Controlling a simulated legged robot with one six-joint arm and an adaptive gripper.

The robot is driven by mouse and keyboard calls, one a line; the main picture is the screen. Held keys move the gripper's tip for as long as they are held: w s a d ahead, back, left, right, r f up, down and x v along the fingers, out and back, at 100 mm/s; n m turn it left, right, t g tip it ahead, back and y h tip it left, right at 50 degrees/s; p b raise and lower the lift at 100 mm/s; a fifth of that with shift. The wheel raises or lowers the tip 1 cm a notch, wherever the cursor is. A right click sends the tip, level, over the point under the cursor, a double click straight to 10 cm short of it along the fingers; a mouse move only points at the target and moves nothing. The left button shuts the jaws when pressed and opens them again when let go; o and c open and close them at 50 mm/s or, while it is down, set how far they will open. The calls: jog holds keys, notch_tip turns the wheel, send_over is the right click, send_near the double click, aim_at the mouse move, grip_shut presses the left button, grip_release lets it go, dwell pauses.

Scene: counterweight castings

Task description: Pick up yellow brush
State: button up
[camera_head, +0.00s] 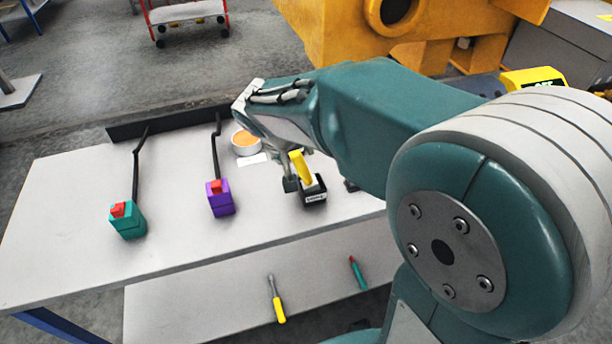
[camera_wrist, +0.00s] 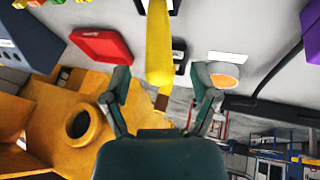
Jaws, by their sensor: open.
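The yellow brush (camera_head: 301,168) stands tilted at a black box with a white label (camera_head: 315,197) on the grey bench. In the wrist view the brush (camera_wrist: 159,45) runs down from the top edge between the two fingers, with a brown end. My gripper (camera_wrist: 161,78) is open, with one finger on each side of the brush and a visible gap on both sides. In the head view my gripper (camera_head: 304,183) is low over the bench at the brush; my arm hides part of it.
A purple box (camera_head: 220,199) and a teal box (camera_head: 127,221), both with black cables, stand left on the bench (camera_head: 65,220). A white round tub (camera_head: 246,143) is close behind the gripper. A red tray (camera_wrist: 100,46) shows in the wrist view. Yellow machinery (camera_head: 340,40) stands behind.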

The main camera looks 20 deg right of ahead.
aim_at(301, 166)
jog(key=x, duration=0.2)
jog(key=s+x, duration=0.1)
jog(key=x, duration=0.2)
jog(key=shift+f, duration=0.2)
grip_shut()
